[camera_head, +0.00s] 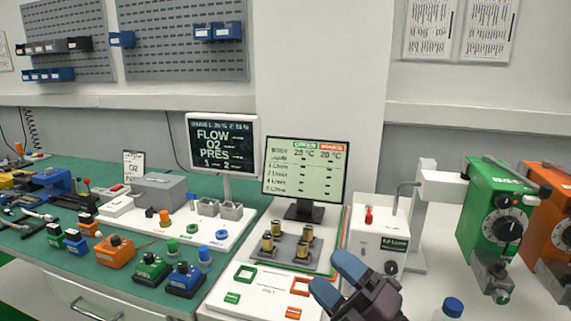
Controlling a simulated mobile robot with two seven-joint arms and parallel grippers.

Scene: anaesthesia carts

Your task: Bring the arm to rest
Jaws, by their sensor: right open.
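My right gripper (332,273) comes in at the bottom centre-right, with two blue-grey fingers on a dark body. Its fingers are apart, with nothing seen between them. It is in front of the white board with green and orange square frames (248,300), overlapping its right edge in the picture. I cannot tell its height above the bench. My left arm and gripper are not in view.
Brass cylinders on a grey block (290,259) stand behind my gripper. Near it are a white box with a red switch (379,238) and a blue-capped bottle (450,308). Green (492,212) and orange (552,225) vaporizer-like units stand right. Monitors (305,168) stand behind. Several coloured blocks crowd the green mat (80,285).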

